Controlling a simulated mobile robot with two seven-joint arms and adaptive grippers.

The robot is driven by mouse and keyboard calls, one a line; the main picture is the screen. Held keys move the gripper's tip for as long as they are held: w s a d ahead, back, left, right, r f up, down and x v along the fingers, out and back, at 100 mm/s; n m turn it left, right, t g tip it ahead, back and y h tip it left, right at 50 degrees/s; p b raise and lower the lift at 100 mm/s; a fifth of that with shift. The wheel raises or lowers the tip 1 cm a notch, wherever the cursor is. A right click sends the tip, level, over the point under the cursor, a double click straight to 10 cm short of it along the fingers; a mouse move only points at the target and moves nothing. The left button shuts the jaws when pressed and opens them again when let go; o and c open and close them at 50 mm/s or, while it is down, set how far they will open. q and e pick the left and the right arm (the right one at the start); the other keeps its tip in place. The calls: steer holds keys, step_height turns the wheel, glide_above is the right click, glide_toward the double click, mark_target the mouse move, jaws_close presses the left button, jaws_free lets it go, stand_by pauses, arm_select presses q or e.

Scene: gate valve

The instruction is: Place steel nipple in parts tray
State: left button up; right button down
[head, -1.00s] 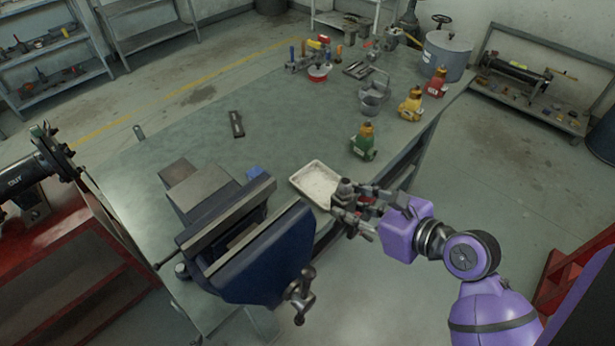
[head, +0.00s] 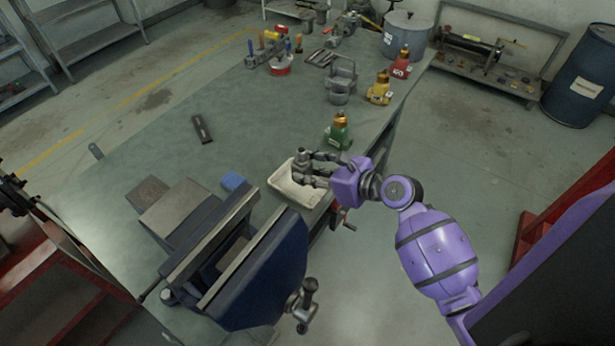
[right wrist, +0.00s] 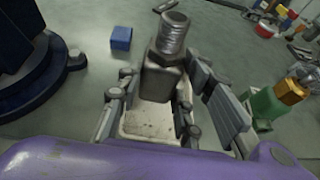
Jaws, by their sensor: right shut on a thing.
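The parts tray (head: 279,183) is a shallow whitish tray near the bench's front edge, right of the vise. My right gripper (head: 308,168) is over the tray and shut on the steel nipple (head: 301,157), a grey metal piece held upright. In the right wrist view the nipple (right wrist: 172,38) shows a threaded end above a hexagonal body, between the fingers (right wrist: 160,100). The tray (right wrist: 148,122) shows below and behind it, partly hidden by the gripper. I cannot tell whether the nipple touches the tray floor.
A big blue bench vise (head: 260,270) stands left of the tray, with a blue block (head: 233,181) behind it. A green bottle-like part (head: 339,131) stands close behind my gripper. Yellow (head: 380,88) and red (head: 401,63) ones stand farther back. The bench's middle is mostly clear.

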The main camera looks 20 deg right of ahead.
steer(key=shift+w+d+f, duration=0.15)
steer(key=shift+w+f, duration=0.75)
steer(key=shift+f, duration=0.1)
steer(key=shift+w+d+f+b, duration=0.15)
steer(key=shift+f+b, duration=0.1)
steer(key=shift+f, duration=0.65)
steer(key=shift+w+a+f+b, duration=0.15)
steer(key=shift+f+b, duration=0.1)
steer(key=shift+f, duration=0.65)
steer(key=shift+f, duration=0.1)
steer(key=c, duration=1.2)
jaws_free()
steer(key=shift+d, duration=0.1)
